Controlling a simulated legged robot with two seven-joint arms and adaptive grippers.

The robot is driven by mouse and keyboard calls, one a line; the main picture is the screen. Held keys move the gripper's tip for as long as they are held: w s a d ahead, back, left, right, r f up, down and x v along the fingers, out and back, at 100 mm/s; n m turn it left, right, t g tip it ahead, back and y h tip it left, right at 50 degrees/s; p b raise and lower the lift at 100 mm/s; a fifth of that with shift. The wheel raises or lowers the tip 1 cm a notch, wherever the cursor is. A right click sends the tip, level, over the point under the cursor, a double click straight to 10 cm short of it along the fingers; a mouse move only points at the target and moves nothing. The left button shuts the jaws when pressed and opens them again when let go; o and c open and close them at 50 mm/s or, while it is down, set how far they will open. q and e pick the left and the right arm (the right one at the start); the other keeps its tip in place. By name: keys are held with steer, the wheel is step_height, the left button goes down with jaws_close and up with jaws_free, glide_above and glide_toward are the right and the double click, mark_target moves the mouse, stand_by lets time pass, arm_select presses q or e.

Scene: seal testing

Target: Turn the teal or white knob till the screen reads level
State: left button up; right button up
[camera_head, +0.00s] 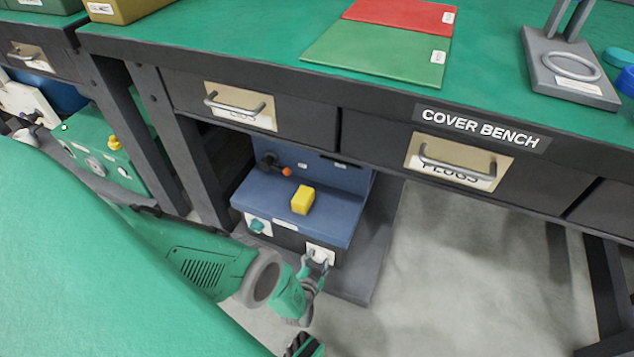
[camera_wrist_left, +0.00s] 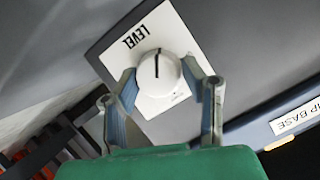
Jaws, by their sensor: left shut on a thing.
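A blue and dark machine (camera_head: 290,212) stands under the bench. A teal knob (camera_head: 257,226) is on a white plate at the left of its front. A white plate (camera_head: 322,250) is at the right of its front, with my left gripper (camera_head: 317,264) against it. In the left wrist view, the white knob (camera_wrist_left: 159,72) has a black pointer line and sits on a plate marked LEVEL. My left gripper (camera_wrist_left: 166,88) is shut on this knob, one finger on each side. I cannot make out a screen reading.
A yellow block (camera_head: 303,200) and a black lever with an orange tip (camera_head: 276,165) are on the machine. The bench (camera_head: 230,60) with drawers overhangs it. A green machine (camera_head: 100,150) stands to the left. The floor (camera_head: 470,270) at right is clear.

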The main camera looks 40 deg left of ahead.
arm_select(q)
steer(key=o, duration=1.1)
steer(key=shift+w+d+f, duration=0.1)
steer(key=shift+d, duration=0.25)
steer(key=shift+a, duration=0.1)
steer(key=shift+a, duration=0.15)
